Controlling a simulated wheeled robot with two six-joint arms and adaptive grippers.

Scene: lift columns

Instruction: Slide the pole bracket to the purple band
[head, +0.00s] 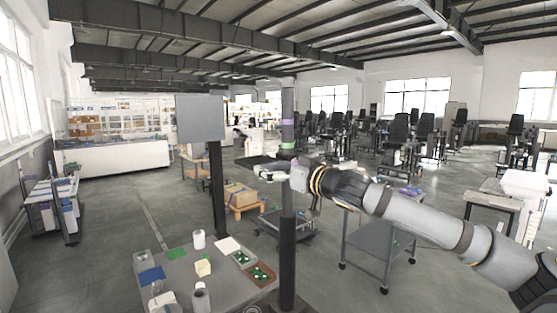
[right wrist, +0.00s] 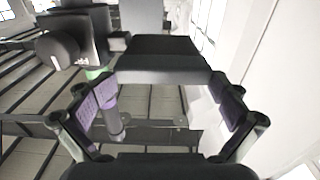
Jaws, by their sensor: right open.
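The tall dark pole (head: 288,255) stands upright at the centre of the head view. Its purple band (head: 288,122) is above a green band (head: 288,146). The dark pole bracket (head: 262,161) is around the pole, just under the green band, well below the purple one. My right gripper (head: 284,174) is open at the bracket. In the right wrist view, a dark block of the bracket (right wrist: 165,55) lies between or just beyond the open fingertips; I cannot tell whether they touch it. The bands show left of it there, green (right wrist: 97,73) and purple (right wrist: 113,108). My left gripper is out of view.
A grey panel (head: 200,118) on a black post stands left of the pole. A table (head: 210,272) with small trays and cups is at the front left. A grey cart (head: 380,240) stands under my right arm. The air around the upper pole looks clear.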

